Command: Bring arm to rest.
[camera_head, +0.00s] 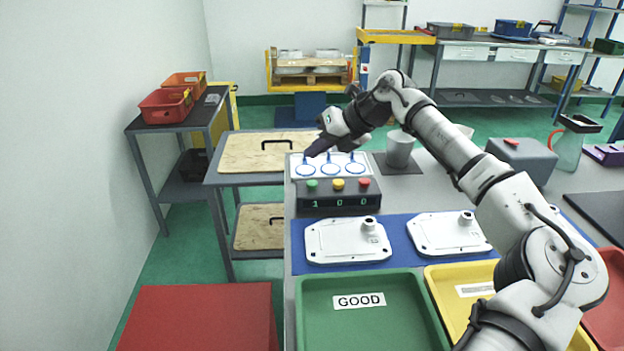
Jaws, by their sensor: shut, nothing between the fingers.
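My arm reaches from the lower right of the head view up and to the left over the table. My gripper (316,148) is at its far end, small and dark, near the white panel with blue rings (330,160) behind the button box (339,197). The fingers look shut with nothing in them. I cannot tell whether the fingertips touch the panel or hover over it.
Two white castings (347,241) (447,233) lie on a blue mat (398,262). In front are a green tray (372,325) marked GOOD and a yellow tray (450,277). A grey cup (399,150) and grey box (522,160) stand behind. A red surface (200,315) is at lower left.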

